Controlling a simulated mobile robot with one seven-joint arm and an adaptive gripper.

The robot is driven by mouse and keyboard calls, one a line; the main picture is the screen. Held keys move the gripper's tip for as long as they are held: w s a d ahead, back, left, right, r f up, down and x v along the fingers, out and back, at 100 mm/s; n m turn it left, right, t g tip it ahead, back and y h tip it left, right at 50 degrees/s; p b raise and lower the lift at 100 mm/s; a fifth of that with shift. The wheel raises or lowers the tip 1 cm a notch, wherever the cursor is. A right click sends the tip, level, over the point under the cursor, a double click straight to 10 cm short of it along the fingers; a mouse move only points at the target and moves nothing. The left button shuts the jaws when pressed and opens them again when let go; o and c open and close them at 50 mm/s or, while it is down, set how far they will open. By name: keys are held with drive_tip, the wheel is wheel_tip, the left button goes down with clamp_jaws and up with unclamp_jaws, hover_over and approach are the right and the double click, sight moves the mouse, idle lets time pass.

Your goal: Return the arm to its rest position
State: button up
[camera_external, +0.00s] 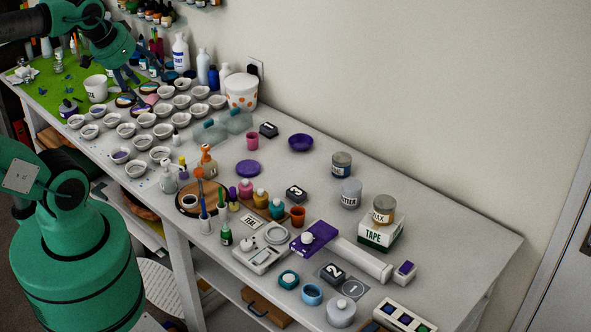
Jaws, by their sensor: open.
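My gripper (128,77) hangs at the end of my green arm at the upper left, above the far end of the white table (440,232). It points downward near a row of bottles and the green mat. The fingers are dark and small in this view, and they appear apart with nothing between them. I cannot tell exactly how far above the table they are. My green base and a lower arm joint fill the lower left corner.
Several small white bowls (125,130) crowd the table by the green mat (45,93). A white dotted bucket (241,92) and bottles (181,52) stand near the wall. A purple dish (301,142) and a TAPE box (381,233) are farther right.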

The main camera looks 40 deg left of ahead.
wheel_tip(320, 180, down, 10)
drive_tip(key=b, duration=0.9)
